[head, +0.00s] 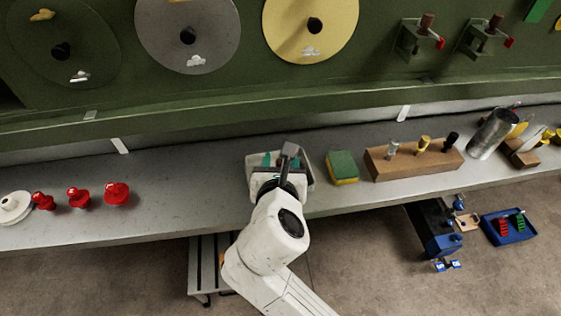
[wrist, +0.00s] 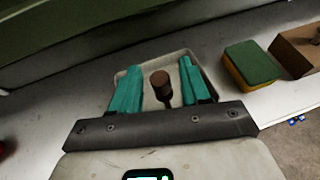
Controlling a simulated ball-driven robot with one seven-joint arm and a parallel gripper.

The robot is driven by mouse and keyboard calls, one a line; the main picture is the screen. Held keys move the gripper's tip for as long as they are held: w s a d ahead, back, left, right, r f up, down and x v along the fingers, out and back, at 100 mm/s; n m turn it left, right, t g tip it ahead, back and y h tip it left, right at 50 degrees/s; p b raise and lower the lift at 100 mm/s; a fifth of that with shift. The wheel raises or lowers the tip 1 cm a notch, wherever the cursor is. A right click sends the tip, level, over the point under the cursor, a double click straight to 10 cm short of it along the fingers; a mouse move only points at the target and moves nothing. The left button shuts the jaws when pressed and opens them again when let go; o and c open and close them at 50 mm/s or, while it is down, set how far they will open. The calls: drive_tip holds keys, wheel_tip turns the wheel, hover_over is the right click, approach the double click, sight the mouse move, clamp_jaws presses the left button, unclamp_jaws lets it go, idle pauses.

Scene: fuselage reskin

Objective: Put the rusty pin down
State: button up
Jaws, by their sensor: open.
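The rusty pin (wrist: 161,82) shows in the wrist view as a brown round head with a narrower stem below it. It is inside a shallow pale tray (wrist: 178,58) on the bench. My gripper (wrist: 158,85) is open, with one teal finger on each side of the pin and a visible gap to both. The pin's lower end is hidden behind the gripper's dark front edge. In the head view my gripper (head: 278,160) is over the tray (head: 309,178), and I cannot make out the pin there.
Right of the tray lie a green-and-yellow sponge (head: 342,167) and a wooden block (head: 413,160) with upright pins. Red knobbed pieces (head: 117,194) stand at the left. The bench between them and the tray is clear. A green panel rises behind.

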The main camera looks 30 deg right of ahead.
drive_tip(key=v, duration=1.2)
drive_tip(key=s+d+f+m+g+y, duration=0.1)
drive_tip(key=s+d+f+m+g, duration=0.2)
drive_tip(key=d+f+m, duration=0.3)
drive_tip(key=s+d+f+m+g+y, duration=0.1)
drive_tip(key=s+d+f+m+g, duration=0.15)
drive_tip(key=d+f+m, duration=0.45)
drive_tip(key=s+d+f+m+g+y, duration=0.1)
drive_tip(key=s+f+m+g+y, duration=0.3)
drive_tip(key=s+f+m, duration=0.7)
drive_tip(key=s+m+g, duration=0.1)
drive_tip(key=m, duration=0.5)
drive_tip(key=shift+d+m+y, duration=0.2)
drive_tip(key=shift+m+y, duration=0.1)
drive_tip(key=shift+m, duration=0.1)
